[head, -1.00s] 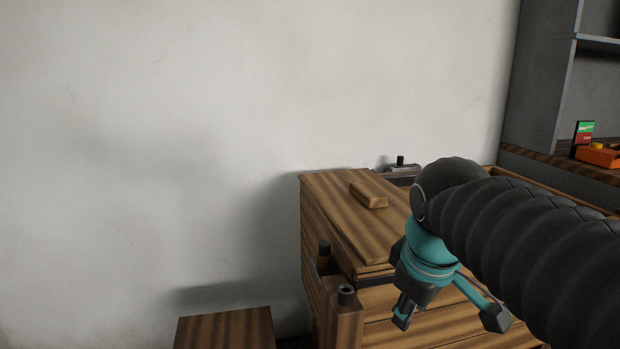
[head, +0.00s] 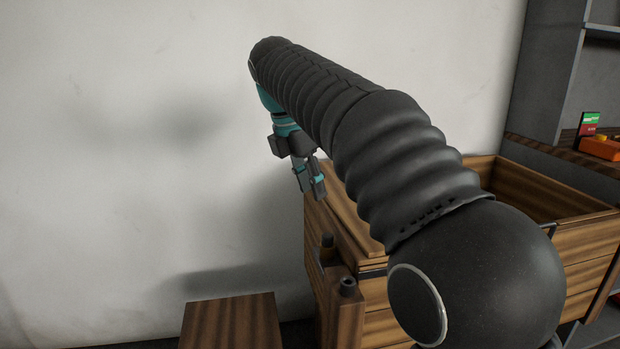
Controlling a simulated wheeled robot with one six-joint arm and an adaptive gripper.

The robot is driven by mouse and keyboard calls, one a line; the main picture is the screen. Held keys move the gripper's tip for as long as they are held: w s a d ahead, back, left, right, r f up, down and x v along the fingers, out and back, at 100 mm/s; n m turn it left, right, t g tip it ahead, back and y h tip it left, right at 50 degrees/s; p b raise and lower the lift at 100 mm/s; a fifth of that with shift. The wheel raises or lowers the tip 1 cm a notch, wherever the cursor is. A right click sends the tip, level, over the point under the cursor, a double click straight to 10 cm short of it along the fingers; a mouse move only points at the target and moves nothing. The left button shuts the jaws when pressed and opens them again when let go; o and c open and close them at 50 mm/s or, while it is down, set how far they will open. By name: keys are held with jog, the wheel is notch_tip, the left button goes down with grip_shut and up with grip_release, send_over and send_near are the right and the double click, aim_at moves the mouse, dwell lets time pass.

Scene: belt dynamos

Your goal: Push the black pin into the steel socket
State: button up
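My gripper (head: 310,190), teal and dark grey, hangs fingers-down in front of the wall, above the left edge of the wooden chest (head: 335,222). Its two fingers look close together in this side view, so I cannot tell whether they are open or shut. I see nothing clearly between them. The small black pin on a grey steel piece behind the chest, seen earlier, is hidden by my arm.
My arm crosses the view and covers most of the chest top. An open wooden bin (head: 540,190) lies to the right. A low wooden block (head: 230,320) stands at the lower left. Grey shelving (head: 545,75) with an orange item (head: 600,148) is at the right.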

aim_at(327, 235)
jog(key=b+x, duration=0.1)
jog(key=x, duration=1.2)
jog(key=shift+d+b, duration=0.1)
jog(key=shift+b, duration=0.3)
jog(key=shift+c, duration=0.2)
grip_shut()
jog(key=shift+r+p, duration=1.05)
jog(key=shift+r, duration=1.2)
